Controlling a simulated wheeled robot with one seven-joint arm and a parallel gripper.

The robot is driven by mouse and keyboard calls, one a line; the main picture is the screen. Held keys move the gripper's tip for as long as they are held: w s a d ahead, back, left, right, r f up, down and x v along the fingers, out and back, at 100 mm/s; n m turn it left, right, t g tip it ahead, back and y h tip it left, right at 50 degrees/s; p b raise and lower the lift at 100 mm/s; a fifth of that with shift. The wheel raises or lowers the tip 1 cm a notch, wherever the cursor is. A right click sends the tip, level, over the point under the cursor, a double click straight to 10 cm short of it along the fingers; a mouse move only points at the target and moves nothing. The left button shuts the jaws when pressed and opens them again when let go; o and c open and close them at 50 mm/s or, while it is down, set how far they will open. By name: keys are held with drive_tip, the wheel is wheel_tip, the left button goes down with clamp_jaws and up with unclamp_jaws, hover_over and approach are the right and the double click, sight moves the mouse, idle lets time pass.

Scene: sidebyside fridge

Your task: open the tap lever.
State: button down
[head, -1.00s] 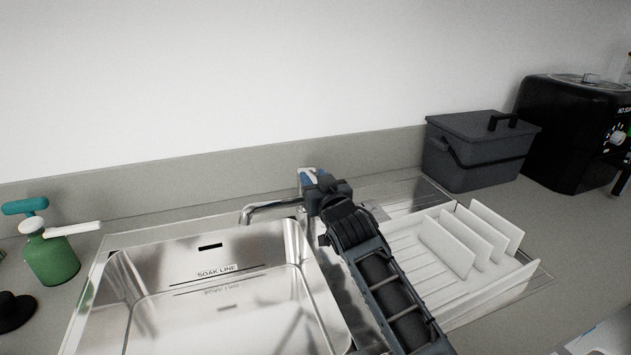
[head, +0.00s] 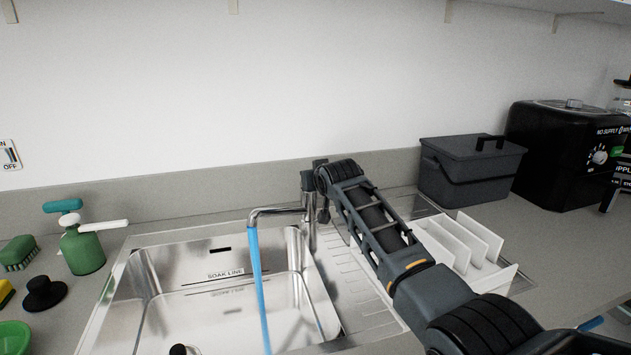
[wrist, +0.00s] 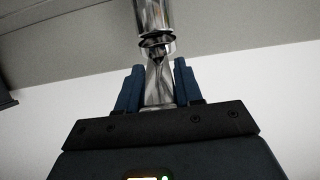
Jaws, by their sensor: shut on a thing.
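The chrome tap (head: 309,222) stands behind the steel sink, its spout pointing left over the basin. A blue stream of water (head: 257,285) runs from the spout into the sink. My gripper is at the top of the tap on its right side; in the head view my arm hides the fingers and most of the lever. In the wrist view, the blue fingers of my gripper (wrist: 157,85) are on either side of the chrome tap lever (wrist: 159,90), shut on it. The tap body (wrist: 153,18) shows beyond the lever.
A white dish rack (head: 460,240) stands right of the tap, below my arm. A dark lidded box (head: 470,172) and a black machine (head: 560,150) are at the back right. A green bottle (head: 82,250) stands left of the sink (head: 150,272).

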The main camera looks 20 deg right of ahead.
drive_tip(key=shift+w+r, duration=0.1)
drive_tip(key=shift+r, duration=0.2)
drive_tip(key=c, duration=1)
unclamp_jaws()
drive_tip(key=shift+o, duration=1.1)
drive_tip(key=shift+f, duration=0.1)
drive_tip(key=v, duration=0.8)
drive_tip(key=shift+b, duration=0.35)
